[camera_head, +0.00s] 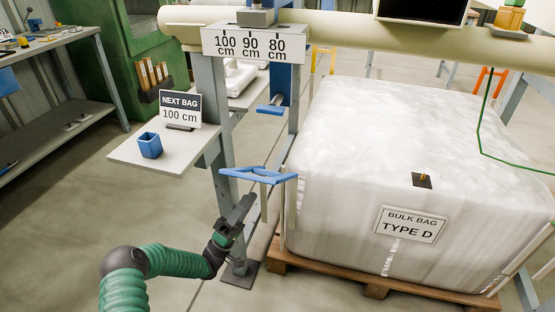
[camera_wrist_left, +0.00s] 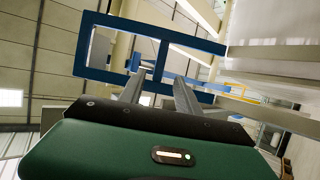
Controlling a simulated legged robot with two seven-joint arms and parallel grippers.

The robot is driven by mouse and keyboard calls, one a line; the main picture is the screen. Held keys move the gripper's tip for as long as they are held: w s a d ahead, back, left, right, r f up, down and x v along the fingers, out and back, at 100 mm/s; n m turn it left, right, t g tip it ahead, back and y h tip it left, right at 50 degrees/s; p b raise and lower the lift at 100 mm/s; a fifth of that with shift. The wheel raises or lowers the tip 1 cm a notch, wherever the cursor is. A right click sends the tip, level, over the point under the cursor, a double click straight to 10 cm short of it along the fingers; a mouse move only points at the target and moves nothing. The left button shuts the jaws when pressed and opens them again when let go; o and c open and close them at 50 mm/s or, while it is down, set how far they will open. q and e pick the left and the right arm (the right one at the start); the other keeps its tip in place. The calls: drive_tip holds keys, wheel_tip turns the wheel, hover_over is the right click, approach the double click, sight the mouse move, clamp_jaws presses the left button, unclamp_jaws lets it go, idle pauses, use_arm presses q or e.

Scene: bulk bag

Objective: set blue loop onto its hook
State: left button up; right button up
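The blue loop (camera_head: 258,176) hangs at the bag's near left corner, below the blue hook (camera_head: 270,108) on the frame post. It is a flat blue frame; in the left wrist view the loop (camera_wrist_left: 205,45) spans the space ahead of the fingers. My left gripper (camera_head: 246,202) is just below the loop in the head view, pointing up toward it. In the left wrist view its two fingers (camera_wrist_left: 159,84) stand apart, with nothing clearly held between them. Whether they touch the loop I cannot tell. My right gripper is not in view.
The white bulk bag (camera_head: 350,150) stands on a wooden pallet (camera_head: 375,289) to the right. A grey post (camera_head: 213,105) rises beside the loop. A shelf (camera_head: 128,151) with a blue cup (camera_head: 150,146) and a "100 cm" sign (camera_head: 180,108) juts out left. Floor around my left arm is clear.

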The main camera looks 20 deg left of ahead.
sight(265, 173)
use_arm(q)
drive_tip(key=b+x, duration=0.3)
drive_tip(key=x, duration=1)
drive_tip(key=shift+w+d+r, duration=0.15)
drive_tip(key=shift+w+d, duration=0.1)
drive_tip(key=shift+d, duration=0.1)
drive_tip(key=shift+c, duration=0.3)
clamp_jaws()
